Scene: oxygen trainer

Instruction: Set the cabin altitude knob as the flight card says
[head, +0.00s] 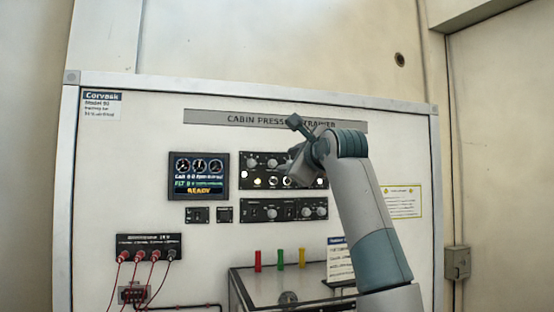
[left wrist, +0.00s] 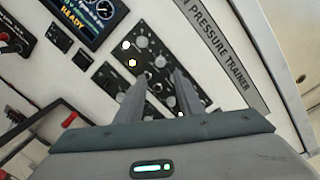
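The upper black knob panel (head: 246,171) is on the white trainer board, with several knobs and lit lamps; it also shows in the left wrist view (left wrist: 140,22). The labels are too small to tell which knob is cabin altitude. My left gripper (head: 291,172) is in front of this panel's right part and hides some of it. In the left wrist view its two fingers (left wrist: 160,74) are apart, pointing at the panel, with a knob (left wrist: 160,61) showing between and beyond the tips; contact cannot be told. A card (head: 340,262) with unreadable text, perhaps the flight card, stands lower right. My right gripper is not in view.
A display (head: 199,176) reading READY is left of the panel. A lower knob panel (head: 262,210) is underneath. Red, green and yellow pegs (head: 280,257) stand on a box below. Red leads (head: 117,275) hang at lower left.

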